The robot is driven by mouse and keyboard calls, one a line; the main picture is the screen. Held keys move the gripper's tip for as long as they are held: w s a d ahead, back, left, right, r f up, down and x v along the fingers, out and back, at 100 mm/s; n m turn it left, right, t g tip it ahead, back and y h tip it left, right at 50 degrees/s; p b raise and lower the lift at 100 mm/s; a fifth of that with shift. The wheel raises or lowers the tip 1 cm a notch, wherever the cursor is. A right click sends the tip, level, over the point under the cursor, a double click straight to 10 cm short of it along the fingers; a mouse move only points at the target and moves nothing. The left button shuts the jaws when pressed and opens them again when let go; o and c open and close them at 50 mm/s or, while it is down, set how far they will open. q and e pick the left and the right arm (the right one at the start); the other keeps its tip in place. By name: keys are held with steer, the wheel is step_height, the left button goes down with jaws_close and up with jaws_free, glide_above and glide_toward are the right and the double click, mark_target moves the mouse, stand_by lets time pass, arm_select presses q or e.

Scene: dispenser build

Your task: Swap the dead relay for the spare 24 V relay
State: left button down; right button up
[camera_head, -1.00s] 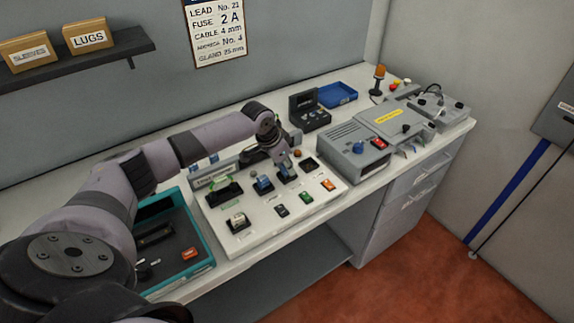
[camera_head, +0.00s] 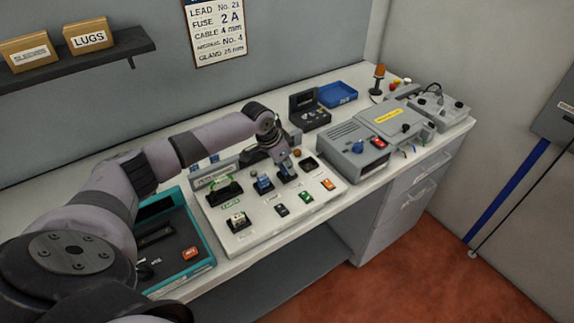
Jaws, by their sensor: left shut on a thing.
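My left gripper (camera_head: 286,167) points down over the back middle of the white board (camera_head: 255,232). It is shut on a small relay-like part, mostly hidden by the fingers, at a dark socket. I cannot tell whether the part is seated or just above the socket. A blue relay (camera_head: 263,184) stands in a dark holder just left of the gripper. I cannot read which relay is dead or spare. My right gripper is out of view.
The board also carries a green part (camera_head: 306,197), an orange part (camera_head: 328,184) and a white part (camera_head: 238,219). A teal case (camera_head: 195,262) lies left. A grey device (camera_head: 357,160), black case (camera_head: 309,112) and blue tray (camera_head: 337,94) stand right and behind.

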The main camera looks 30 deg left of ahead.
arm_select(q)
steer(key=shift+s+d+f, duration=0.1)
steer(key=shift+s+f, duration=0.25)
steer(key=shift+f, duration=0.15)
stand_by(0.3)
steer(key=c, duration=1.5)
jaws_free()
steer(key=shift+o, duration=0.7)
steer(key=shift+w+f, duration=0.15)
steer(key=o, duration=0.6)
steer(key=shift+w+r, duration=0.1)
steer(key=shift+r, duration=0.1)
steer(key=shift+c, duration=0.2)
steer(key=shift+r, duration=0.15)
